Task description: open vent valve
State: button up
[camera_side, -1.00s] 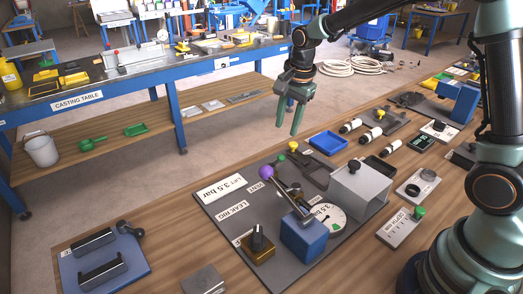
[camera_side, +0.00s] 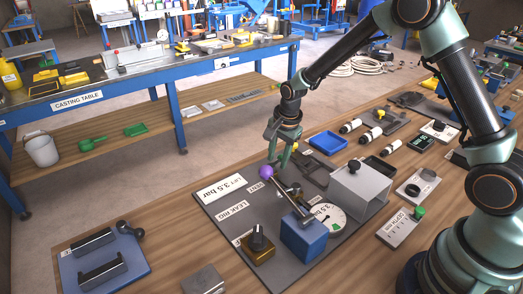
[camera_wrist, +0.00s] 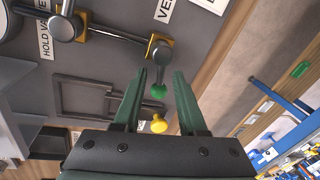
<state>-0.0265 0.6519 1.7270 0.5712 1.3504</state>
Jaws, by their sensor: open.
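The vent valve shows in the wrist view as a dark lever with a green ball knob (camera_wrist: 158,91), pivoting on a square brass body (camera_wrist: 158,48) beside a partly cut-off label starting "VE" (camera_wrist: 165,10). My gripper (camera_wrist: 160,72) is open, and the green knob appears between its two green fingers, with gaps on both sides. In the side view my gripper (camera_side: 280,160) points down over the far edge of the grey panel, just beyond the VENT label (camera_side: 254,187). It hides the valve's knob there. I cannot tell whether the fingers are level with the knob.
A yellow knob (camera_wrist: 159,124) lies past the green one. A grey box (camera_side: 360,190) and a blue tray (camera_side: 327,143) are to the right.

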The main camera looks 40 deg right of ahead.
grip_shut()
jog(key=shift+w+n, duration=0.2)
jog(key=shift+n, duration=0.6)
grip_release()
notch_tip(320, 180, up, 12)
jog(key=s, duration=0.2)
